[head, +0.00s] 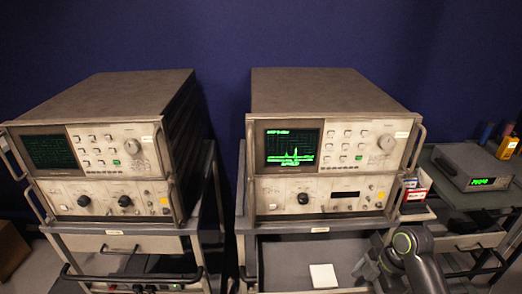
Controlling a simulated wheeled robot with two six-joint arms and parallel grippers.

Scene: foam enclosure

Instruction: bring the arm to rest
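My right arm comes in at the lower right, dark with a green ring at a joint. Its gripper (366,268) appears low over the right cart's lower surface, in front of the right instrument stack. It is small and dark, and I cannot tell whether its fingers are open or shut. I see nothing clearly held in it. My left arm and gripper are not in view.
Two carts carry beige instruments: a left one (95,150) with a dim screen, a right one (335,145) with a green trace. A white square (323,276) lies left of my gripper. A side bench at right holds a grey meter (474,168) and a yellow device (508,147).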

